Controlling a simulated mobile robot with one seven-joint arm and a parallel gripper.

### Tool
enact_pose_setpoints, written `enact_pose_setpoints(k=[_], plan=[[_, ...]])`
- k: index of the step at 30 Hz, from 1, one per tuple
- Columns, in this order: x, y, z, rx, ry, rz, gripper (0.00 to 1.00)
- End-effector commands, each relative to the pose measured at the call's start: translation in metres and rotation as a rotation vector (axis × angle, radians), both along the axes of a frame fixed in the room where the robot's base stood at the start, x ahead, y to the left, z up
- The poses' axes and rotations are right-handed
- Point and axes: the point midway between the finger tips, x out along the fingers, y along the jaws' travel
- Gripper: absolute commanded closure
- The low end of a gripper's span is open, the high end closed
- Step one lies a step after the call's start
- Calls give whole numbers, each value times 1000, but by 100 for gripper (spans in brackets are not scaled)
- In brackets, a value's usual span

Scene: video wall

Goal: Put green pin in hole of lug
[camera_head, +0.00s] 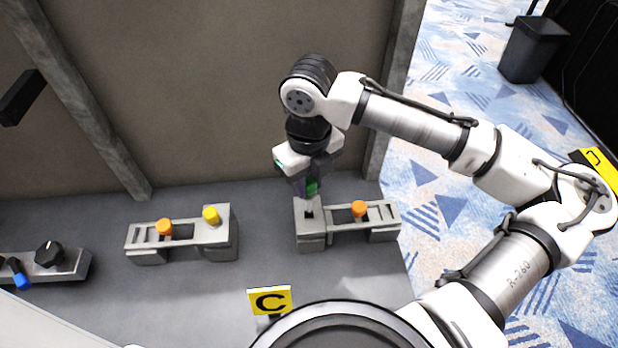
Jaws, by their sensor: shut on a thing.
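My gripper (309,186) hangs pointing down above the left end of the right-hand grey fixture. It is shut on the green pin (312,185), of which only a small green part shows between the fingers. Below it is the lug (311,232), a grey block with a dark hole (309,214) in its top face. The pin looks a little above the hole and apart from it. The pin's lower end is too small to make out clearly.
An orange knob (359,208) stands on the same fixture, right of the lug. Another fixture (148,257) to the left carries an orange knob (164,226) and a yellow one (211,215). A yellow C sign (270,300) stands in front. A wall rises behind the bench.

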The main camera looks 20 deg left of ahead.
Motion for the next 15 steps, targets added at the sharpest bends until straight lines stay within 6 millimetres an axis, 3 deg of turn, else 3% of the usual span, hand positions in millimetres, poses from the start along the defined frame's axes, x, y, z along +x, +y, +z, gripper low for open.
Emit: enact_pose_setpoints(k=[15], plan=[[0,0,-6,0,0,0,99]])
